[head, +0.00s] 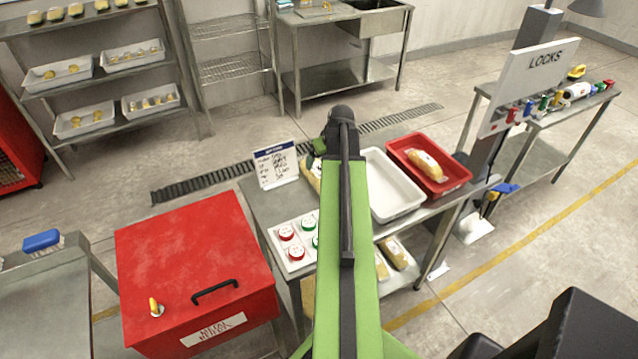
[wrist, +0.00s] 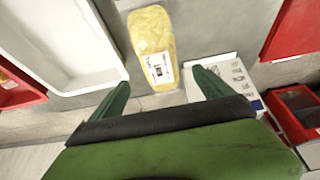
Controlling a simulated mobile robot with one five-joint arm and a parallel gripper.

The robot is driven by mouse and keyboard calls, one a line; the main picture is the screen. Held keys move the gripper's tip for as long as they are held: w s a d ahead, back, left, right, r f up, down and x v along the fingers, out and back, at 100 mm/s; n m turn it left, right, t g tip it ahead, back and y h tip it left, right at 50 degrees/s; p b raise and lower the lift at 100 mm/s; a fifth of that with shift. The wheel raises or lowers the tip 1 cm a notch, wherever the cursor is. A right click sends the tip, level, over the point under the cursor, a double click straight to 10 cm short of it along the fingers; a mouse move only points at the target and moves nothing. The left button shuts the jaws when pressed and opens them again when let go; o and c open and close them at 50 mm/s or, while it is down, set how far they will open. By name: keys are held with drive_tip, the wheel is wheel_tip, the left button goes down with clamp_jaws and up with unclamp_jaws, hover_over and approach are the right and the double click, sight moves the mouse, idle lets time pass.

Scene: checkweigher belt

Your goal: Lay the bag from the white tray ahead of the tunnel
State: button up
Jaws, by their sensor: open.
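The white tray (head: 392,207) stands on the steel bench, and its visible floor is bare. It also shows at the left of the wrist view (wrist: 55,45). A yellow bag with a white label (wrist: 151,42) lies on the bench beside the tray. In the head view only a sliver of this bag (head: 313,178) shows past my arm. My gripper (wrist: 160,77) is open and empty, with the bag's labelled end between its fingertips. I cannot tell how high the fingers are above it. I cannot make out a tunnel.
A red tray (head: 443,165) holding another bag (head: 425,164) is right of the white tray. A small sign (head: 276,167) and a button panel (head: 290,242) are on the bench's left. A red lidded box (head: 190,265) stands left. More bags (head: 396,254) lie on the lower shelf.

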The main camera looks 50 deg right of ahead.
sight(317, 168)
drive_tip(key=b+x, duration=0.9)
drive_tip(key=x, duration=0.3)
drive_tip(key=shift+d+f+b, duration=0.15)
drive_tip(key=shift+b, duration=0.25)
drive_tip(key=c, duration=1.8)
drive_tip(key=shift+r+p, duration=0.3)
drive_tip(key=shift+p, duration=0.05)
wheel_tip(317, 168, up, 4)
drive_tip(key=p, duration=0.4)
drive_tip(key=shift+r, duration=0.2)
drive_tip(key=shift+s+d+r+p, duration=0.5)
drive_tip(key=shift+s+r+p, duration=0.6)
drive_tip(key=shift+s, duration=0.8)
drive_tip(key=shift+s+d+r+p, duration=0.5)
drive_tip(key=shift+s+r+p, duration=0.6)
drive_tip(key=shift+s, duration=0.8)
drive_tip(key=shift+s+d+r+p, duration=0.5)
drive_tip(key=shift+s+r+p, duration=0.6)
drive_tip(key=shift+s, duration=0.8)
